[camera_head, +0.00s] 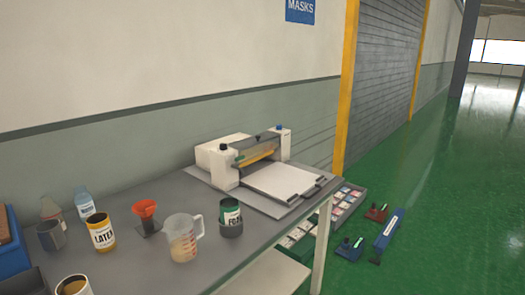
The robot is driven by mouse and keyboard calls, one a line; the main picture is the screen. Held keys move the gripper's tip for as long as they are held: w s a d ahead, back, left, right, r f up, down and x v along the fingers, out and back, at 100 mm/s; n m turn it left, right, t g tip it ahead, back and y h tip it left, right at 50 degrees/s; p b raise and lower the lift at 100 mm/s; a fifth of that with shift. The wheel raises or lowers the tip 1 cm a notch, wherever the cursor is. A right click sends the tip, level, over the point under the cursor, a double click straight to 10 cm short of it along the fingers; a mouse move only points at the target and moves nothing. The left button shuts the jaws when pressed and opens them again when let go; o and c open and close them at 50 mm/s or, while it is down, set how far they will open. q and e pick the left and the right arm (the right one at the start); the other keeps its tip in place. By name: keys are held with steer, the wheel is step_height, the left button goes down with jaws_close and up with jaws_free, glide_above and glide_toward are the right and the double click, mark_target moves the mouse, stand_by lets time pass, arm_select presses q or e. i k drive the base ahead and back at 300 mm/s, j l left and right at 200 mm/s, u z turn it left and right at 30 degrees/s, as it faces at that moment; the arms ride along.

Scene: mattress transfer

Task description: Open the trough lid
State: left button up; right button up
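A white coating machine (225,165) stands at the far right end of the grey table. Between its two end housings is a yellowish, see-through strip that looks like the trough lid (258,153); at this size I cannot tell for sure whether it is open or shut. A small green part (239,159) sits at its left end. A flat white bed (280,181) extends in front. Neither of my grippers is in view.
On the table (150,262) stand a LATEX can (101,233), a measuring jug (183,240), a dark FOAM can (230,218), an orange funnel (145,210) and a bottle (85,204). Trays (345,205) and blue and red items (388,230) lie on the green floor to the right.

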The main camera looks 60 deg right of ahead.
mark_target(240, 145)
steer(key=l+z, duration=0.1)
steer(key=z, duration=1.75)
steer(key=u, duration=0.75)
steer(key=i+l+u, duration=0.1)
steer(key=l+u, duration=1.05)
steer(key=l, duration=0.65)
